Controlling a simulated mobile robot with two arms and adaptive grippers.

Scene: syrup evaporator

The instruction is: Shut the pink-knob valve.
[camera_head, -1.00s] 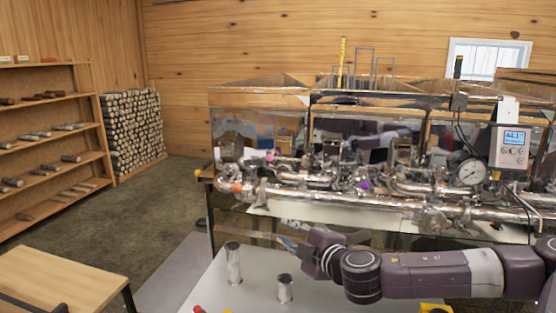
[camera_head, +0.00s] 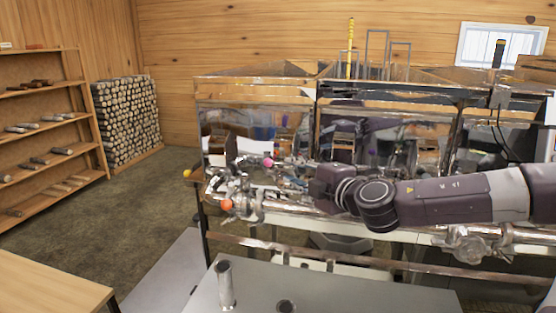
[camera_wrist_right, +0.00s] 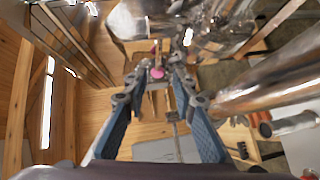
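The pink knob (camera_head: 267,162) is on the pipework at the left end of the evaporator (camera_head: 258,118). My right gripper (camera_head: 284,172) reaches in from the right, close beside the pink knob, at pipe height. In the right wrist view the pink knob (camera_wrist_right: 157,72) appears between the two tips of my right gripper (camera_wrist_right: 158,82). The fingers are spread apart, with a gap on each side of the knob. I cannot tell how far the knob still is in depth. The valve body is mostly hidden. My left gripper is out of view.
An orange knob (camera_head: 226,205) is lower left on the pipes, and a yellow-orange knob (camera_head: 187,173) is further left. A grey table (camera_head: 375,290) with a metal cylinder (camera_head: 225,286) stands in front. A thick pipe (camera_wrist_right: 275,80) runs right of my gripper.

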